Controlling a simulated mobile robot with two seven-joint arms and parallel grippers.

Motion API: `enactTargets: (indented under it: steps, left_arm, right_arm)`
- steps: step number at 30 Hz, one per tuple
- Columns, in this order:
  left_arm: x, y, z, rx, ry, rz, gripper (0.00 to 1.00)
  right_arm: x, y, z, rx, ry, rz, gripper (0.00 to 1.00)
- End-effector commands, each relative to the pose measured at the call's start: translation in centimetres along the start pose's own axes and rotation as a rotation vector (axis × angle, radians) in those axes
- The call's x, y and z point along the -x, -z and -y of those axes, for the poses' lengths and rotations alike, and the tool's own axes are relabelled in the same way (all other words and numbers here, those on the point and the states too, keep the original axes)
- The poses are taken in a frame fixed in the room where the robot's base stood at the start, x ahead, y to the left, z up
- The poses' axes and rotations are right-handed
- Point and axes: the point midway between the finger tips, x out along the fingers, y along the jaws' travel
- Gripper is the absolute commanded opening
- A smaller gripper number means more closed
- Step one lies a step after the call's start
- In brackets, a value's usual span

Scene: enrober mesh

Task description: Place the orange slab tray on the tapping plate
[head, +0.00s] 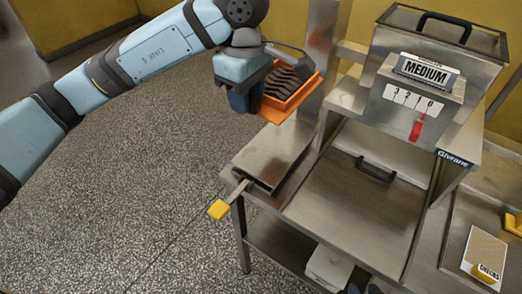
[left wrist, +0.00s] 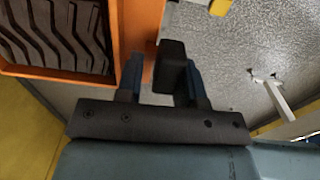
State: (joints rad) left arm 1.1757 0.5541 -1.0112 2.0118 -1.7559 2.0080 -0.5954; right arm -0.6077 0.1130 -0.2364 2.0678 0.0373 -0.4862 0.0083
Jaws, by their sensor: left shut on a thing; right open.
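The orange slab tray (head: 290,105) holds several dark ridged slabs. My left gripper (head: 246,98) is shut on its left side and holds it in the air, somewhat tilted. In the left wrist view the orange tray wall (left wrist: 129,32) is by my left gripper's fingers (left wrist: 157,75). The tapping plate (head: 272,150), a flat metal plate at the left end of the steel bench, lies bare below the tray. My right gripper (head: 363,289) shows only as dark blue fingertips at the bottom edge, apart; the rest is out of frame.
A yellow-ended lever (head: 219,209) sticks out at the plate's front left. A steel post (head: 320,55) stands close right of the tray. The machine with the MEDIUM sign (head: 425,70) stands right, above a handled lid (head: 350,205). A mesh card (head: 484,255) lies far right.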

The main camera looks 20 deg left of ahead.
Motion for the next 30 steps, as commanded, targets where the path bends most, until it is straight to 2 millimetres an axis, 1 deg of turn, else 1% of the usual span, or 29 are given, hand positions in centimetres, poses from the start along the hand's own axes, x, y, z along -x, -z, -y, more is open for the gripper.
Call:
enactTargets:
  steps: [1, 3, 9, 12, 15, 20, 23, 27, 30]
  left_arm:
    - [-1.6, 0.0, 0.1, -0.001, 0.007, 0.002, 0.11]
    - [-3.5, 0.0, 0.1, 0.0, 0.007, 0.001, 0.11]
    - [-8.8, 0.0, 0.2, -0.001, 0.005, 0.0, 0.11]
    - [-10.8, 0.0, 0.2, -0.001, 0.004, 0.0, 0.11]
    - [-12.1, 0.0, 0.1, -0.002, 0.001, 0.001, 0.11]
    - [-13.1, 0.1, 0.1, -0.002, 0.0, -0.001, 0.11]
    - [-14.2, 0.0, 0.2, -0.002, 0.003, 0.0, 0.11]
    - [-16.4, 0.0, 0.2, -0.003, 0.003, 0.0, 0.11]
    - [-17.0, 0.0, 0.2, -0.003, 0.0, 0.0, 0.11]
  right_arm:
    - [0.1, -0.3, 0.1, 0.0, 0.001, 0.004, 0.43]
    - [0.1, -0.5, 0.1, 0.0, 0.001, 0.008, 0.43]
    - [0.1, -0.5, 0.0, 0.007, 0.001, 0.007, 0.43]
    - [0.0, -0.4, -0.2, 0.014, 0.0, 0.005, 0.43]
    - [0.0, -0.3, -0.4, 0.018, -0.001, 0.004, 0.43]
    - [-0.1, -0.2, -0.5, 0.019, -0.002, 0.001, 0.43]
    - [-0.2, -0.1, -0.5, 0.018, -0.002, 0.0, 0.43]
    - [-0.2, -0.1, -0.4, 0.015, -0.002, -0.001, 0.43]
    - [-0.2, -0.1, -0.3, 0.012, -0.002, -0.002, 0.43]
